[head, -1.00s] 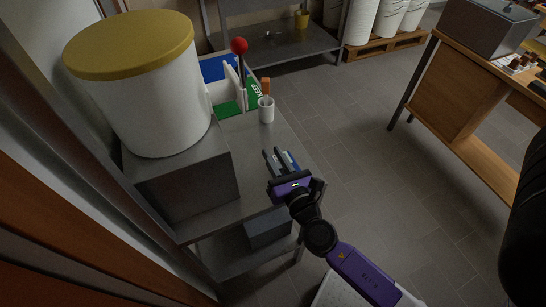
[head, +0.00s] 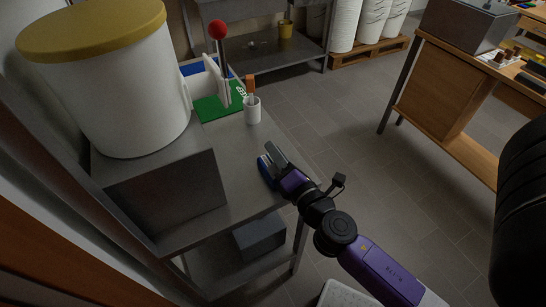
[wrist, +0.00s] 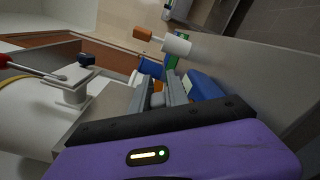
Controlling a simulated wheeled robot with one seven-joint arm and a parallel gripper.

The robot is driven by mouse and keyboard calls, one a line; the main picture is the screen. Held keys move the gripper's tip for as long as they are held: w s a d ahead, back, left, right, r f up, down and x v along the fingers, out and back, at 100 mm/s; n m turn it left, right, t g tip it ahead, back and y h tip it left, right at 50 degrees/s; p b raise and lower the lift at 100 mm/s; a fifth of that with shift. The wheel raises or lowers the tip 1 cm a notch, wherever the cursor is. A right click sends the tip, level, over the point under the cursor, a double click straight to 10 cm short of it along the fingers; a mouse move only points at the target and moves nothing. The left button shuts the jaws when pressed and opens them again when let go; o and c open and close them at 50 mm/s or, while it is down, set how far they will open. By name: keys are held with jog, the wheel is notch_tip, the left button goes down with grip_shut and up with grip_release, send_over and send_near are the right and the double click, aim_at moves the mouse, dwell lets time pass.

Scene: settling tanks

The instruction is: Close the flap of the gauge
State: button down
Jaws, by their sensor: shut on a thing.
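My gripper (head: 273,152) is low over the front right part of the grey cart top, its fingers pointing toward the back. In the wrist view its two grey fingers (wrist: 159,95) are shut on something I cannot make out. A blue object (head: 266,173) lies right beside the fingers; a blue block (wrist: 203,85) is just right of them in the wrist view. I cannot tell whether it touches them. No gauge is clearly recognisable. A white upright device (head: 207,88) with a red-ball lever (head: 217,30) stands farther back; it also shows in the wrist view (wrist: 72,95).
A white cup (head: 252,112) with an orange-handled item stands behind my gripper on the cart top (head: 238,150). A large white drum (head: 120,90) with a yellow lid sits on a grey box (head: 165,195) at left. Open floor lies to the right, before a wooden desk (head: 440,115).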

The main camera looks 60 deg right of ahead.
jog(key=shift+s+d+f+m+b, duration=0.2)
jog(key=shift+m+b, duration=0.25)
jog(key=shift+m, duration=0.45)
jog(key=c, duration=1.4)
grip_release()
jog(key=shift+f, duration=0.1)
jog(key=shift+o, duration=0.2)
